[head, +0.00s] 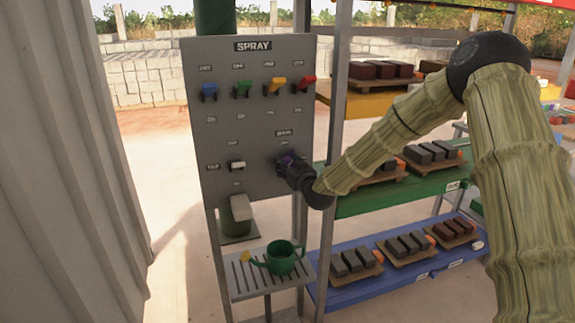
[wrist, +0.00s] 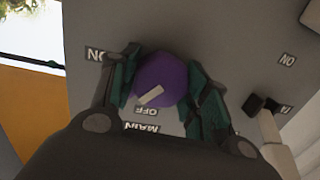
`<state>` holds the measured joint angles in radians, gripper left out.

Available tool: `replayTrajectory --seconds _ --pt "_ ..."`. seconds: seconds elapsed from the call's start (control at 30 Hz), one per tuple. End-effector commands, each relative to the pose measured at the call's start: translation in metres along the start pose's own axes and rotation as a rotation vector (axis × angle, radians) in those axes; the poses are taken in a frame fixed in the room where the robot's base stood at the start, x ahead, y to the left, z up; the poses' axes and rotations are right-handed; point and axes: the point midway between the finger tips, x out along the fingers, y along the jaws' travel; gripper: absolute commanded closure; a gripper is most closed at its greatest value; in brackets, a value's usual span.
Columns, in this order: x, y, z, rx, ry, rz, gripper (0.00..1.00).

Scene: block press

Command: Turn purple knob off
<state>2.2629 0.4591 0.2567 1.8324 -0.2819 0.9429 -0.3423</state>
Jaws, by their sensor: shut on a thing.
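The purple knob (wrist: 160,80) sits on the grey panel, with a pale pointer bar aimed toward the lower left in the wrist view, near the OFF label (wrist: 140,110). The ON label (wrist: 97,54) is at its upper left. My gripper (wrist: 165,84) is shut on the knob, one green-padded finger on each side. In the head view my gripper (head: 293,170) is at the lower right of the panel and covers most of the knob (head: 285,159).
The SPRAY panel (head: 220,140) has blue, green, yellow and red levers above and a white switch (head: 237,165) to the left. A green watering can (head: 281,257) stands on a slatted shelf below. Racks with dark blocks (head: 352,262) stand to the right.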

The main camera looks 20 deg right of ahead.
Motion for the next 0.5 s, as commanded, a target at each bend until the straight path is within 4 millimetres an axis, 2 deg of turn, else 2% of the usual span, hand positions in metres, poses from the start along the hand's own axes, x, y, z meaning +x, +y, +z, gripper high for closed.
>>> replayTrajectory --seconds 0.5 --pt "0.0007 -0.0011 -0.0009 -0.425 -0.027 0.03 0.78"
